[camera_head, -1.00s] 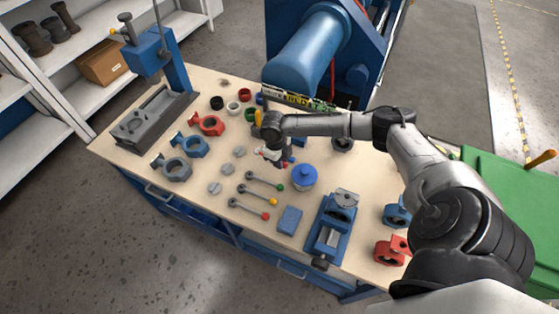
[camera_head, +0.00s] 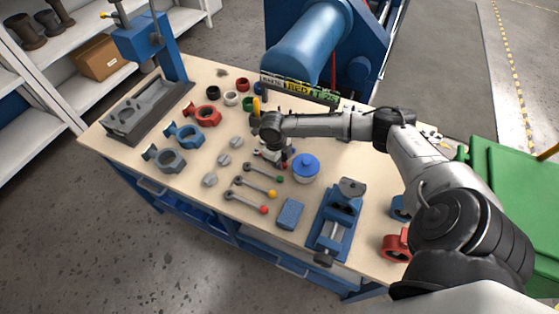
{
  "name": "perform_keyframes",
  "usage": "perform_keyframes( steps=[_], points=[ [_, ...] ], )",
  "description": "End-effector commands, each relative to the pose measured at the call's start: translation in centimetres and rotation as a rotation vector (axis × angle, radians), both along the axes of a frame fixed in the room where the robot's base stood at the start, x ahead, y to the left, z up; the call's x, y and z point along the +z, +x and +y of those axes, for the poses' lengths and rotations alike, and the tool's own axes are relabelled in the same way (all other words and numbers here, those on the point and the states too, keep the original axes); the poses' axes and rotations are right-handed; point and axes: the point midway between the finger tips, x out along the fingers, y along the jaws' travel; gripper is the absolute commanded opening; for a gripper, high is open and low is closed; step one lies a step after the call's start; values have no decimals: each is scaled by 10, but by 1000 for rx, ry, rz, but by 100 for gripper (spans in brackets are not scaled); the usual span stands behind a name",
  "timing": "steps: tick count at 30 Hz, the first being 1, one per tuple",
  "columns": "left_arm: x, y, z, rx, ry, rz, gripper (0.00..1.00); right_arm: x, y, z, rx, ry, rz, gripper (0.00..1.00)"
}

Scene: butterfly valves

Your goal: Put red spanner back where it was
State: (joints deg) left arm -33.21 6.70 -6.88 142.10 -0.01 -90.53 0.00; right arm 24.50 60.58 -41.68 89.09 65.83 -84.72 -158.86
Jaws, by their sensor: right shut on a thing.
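My right gripper (camera_head: 272,158) is low over the middle of the bench, just left of the blue-lidded pot. It is shut on a small reddish piece at its fingertips, which I take to be the red spanner (camera_head: 262,154). Most of it is hidden by the gripper and wrist. A rack (camera_head: 299,88) with coloured name labels, one reading RED, stands at the back of the bench behind my right wrist. A yellow piece (camera_head: 256,105) shows at its left end. My left gripper is not in view.
Levers with green, yellow and red (camera_head: 264,210) knobs lie in front of my gripper. The blue-lidded pot (camera_head: 305,167), a blue block (camera_head: 290,213) and a blue vise (camera_head: 334,220) stand to the right. Valve bodies (camera_head: 185,134) and grey discs (camera_head: 223,159) lie left.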

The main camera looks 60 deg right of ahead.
Motion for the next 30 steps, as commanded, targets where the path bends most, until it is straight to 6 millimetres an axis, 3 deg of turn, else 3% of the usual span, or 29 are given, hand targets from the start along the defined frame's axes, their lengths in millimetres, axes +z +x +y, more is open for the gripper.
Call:
perform_keyframes(
  steps=[5, 6, 15, 30],
  points=[
    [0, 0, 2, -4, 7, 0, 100, 1, 0, 0, 0, 0, -1, 0],
    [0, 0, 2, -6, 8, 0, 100, 1, 0, 0, 0, 0, -1, 21],
    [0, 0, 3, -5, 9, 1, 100, 0, 0, 0, 0, 0, 0, 50],
    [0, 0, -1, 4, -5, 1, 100, 0, 0, 0, 0, 0, 0, 50]
  ],
)
